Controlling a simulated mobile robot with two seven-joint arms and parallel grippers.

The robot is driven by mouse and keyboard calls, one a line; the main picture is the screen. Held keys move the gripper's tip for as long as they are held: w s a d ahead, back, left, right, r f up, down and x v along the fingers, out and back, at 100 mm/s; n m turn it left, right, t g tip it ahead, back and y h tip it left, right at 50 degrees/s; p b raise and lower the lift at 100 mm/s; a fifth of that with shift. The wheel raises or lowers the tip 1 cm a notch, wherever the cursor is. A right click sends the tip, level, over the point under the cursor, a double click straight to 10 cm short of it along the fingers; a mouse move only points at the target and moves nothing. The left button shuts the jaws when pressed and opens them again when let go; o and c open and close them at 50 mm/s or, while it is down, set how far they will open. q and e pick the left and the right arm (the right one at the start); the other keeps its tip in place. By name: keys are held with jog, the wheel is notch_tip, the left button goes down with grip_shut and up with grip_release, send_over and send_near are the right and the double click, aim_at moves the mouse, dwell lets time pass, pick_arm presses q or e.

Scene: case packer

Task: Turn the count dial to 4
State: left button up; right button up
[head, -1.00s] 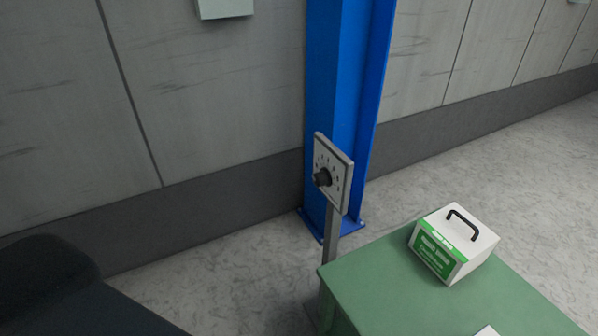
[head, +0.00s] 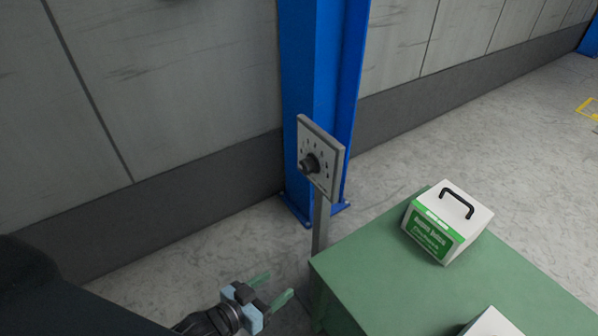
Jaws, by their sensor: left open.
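The count dial is a black knob (head: 310,163) on a pale square plate (head: 331,160) with dark marks around the knob. The plate stands on a grey post (head: 320,225) in front of a blue column. The marks are too small to read, so I cannot tell the dial's setting. My left gripper (head: 278,285) is at the bottom of the view, below and a little left of the dial, well apart from it. Its two greenish fingers are spread and nothing shows between them. My right gripper is not in view.
A green table (head: 385,275) stands right of the post. A white and green box (head: 447,222) with a black handle sits on it, and part of another white object (head: 492,325) shows at the bottom. The blue column (head: 322,90) and grey wall (head: 180,90) are behind.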

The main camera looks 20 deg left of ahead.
pick_arm(q)
jog(key=w+a+r+m+t+h+b, duration=0.1)
jog(key=w+a+r+h, duration=0.15)
jog(key=w+r, duration=0.55)
jog(key=m+h+b, duration=0.1)
jog(key=h, duration=0.1)
send_near(303, 169)
jog(key=shift+t, duration=0.4)
jog(key=shift+f+x, duration=0.15)
jog(key=shift+x, duration=1.95)
jog(key=shift+f+x, duration=0.15)
jog(key=shift+x, duration=1.95)
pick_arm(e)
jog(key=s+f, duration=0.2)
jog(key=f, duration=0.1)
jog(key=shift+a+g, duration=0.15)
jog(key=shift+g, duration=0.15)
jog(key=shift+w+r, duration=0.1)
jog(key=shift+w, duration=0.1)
pick_arm(q)
jog(key=c, duration=1)
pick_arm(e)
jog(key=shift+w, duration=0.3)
